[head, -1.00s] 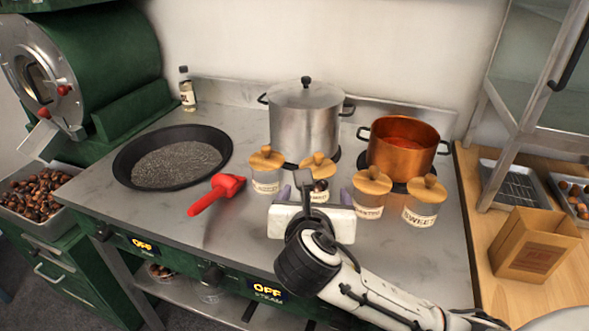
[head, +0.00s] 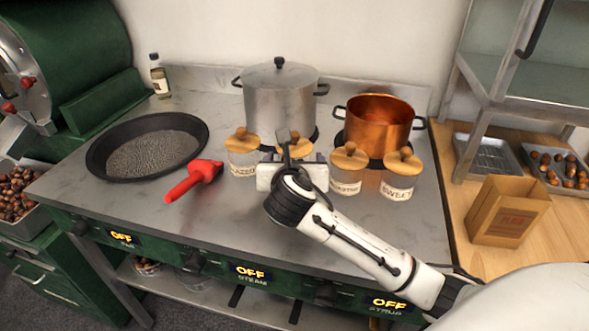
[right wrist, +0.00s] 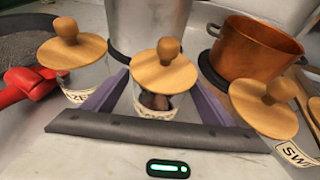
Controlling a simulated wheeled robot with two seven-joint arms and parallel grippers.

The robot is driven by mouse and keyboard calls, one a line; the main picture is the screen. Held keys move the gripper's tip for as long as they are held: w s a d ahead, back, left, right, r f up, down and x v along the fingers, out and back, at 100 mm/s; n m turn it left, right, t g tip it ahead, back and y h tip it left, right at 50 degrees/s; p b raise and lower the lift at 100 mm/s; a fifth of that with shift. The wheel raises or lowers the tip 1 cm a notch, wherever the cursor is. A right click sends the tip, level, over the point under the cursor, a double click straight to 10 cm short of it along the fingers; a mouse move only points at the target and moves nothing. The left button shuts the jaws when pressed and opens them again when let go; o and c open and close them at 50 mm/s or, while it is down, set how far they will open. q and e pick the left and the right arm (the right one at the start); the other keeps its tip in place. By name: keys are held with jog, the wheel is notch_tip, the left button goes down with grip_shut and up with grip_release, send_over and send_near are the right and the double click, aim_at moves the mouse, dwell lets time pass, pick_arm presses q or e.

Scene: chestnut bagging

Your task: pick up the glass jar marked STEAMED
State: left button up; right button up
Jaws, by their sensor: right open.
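Several glass jars with round wooden lids stand in a row on the steel counter. The second from the left (head: 297,149) holds dark brown contents, visible in the right wrist view (right wrist: 157,101); its label is mostly hidden by my gripper, so I cannot read STEAMED on it. My left gripper is out of view.
A steel pot (head: 279,100) and a copper pot (head: 377,125) stand close behind the jars. The counter in front is clear.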

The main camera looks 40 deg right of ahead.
jog(key=c, duration=1.4)
